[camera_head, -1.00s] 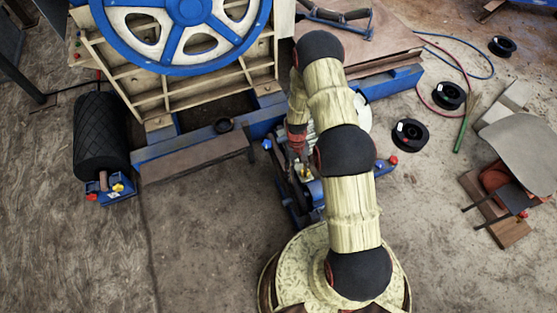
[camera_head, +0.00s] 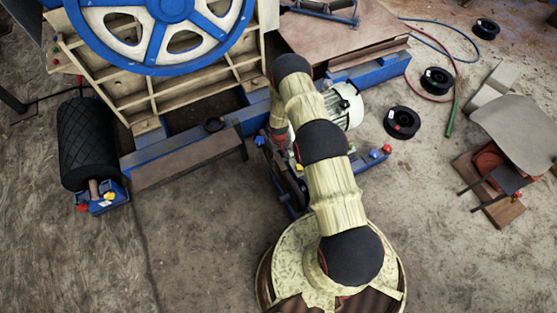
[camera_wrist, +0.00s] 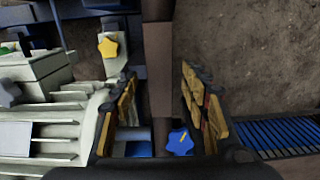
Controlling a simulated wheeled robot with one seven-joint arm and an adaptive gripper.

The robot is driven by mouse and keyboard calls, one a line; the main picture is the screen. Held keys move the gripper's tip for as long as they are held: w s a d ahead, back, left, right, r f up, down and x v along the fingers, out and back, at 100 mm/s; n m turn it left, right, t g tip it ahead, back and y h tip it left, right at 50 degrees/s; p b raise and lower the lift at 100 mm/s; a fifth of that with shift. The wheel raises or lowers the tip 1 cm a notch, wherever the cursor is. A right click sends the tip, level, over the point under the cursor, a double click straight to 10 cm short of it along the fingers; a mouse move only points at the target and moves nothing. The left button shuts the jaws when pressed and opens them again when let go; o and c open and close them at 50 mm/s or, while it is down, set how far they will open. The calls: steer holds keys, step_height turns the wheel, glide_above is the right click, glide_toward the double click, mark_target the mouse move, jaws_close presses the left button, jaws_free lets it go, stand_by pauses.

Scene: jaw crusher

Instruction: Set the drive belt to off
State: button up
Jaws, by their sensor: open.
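My gripper (camera_wrist: 158,78) is open in the wrist view, its two padded fingers on either side of a brown upright bar (camera_wrist: 158,55). A blue star knob (camera_wrist: 180,141) with a yellow mark shows between the fingers, low in the picture, near the right finger. A yellow star knob (camera_wrist: 108,47) is left of the bar. A grey star knob (camera_wrist: 8,93) is at the left edge. In the head view my arm hides most of the gripper, beside the white motor (camera_head: 342,105). I cannot tell which part is the drive belt or its setting.
The crusher with its blue flywheel (camera_head: 160,30) stands at the back left. A black roller (camera_head: 88,145) is at far left. The floor in front is clear.

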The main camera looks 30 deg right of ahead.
steer(key=shift+f, duration=0.95)
steer(key=shift+c, duration=1.3)
jaws_close()
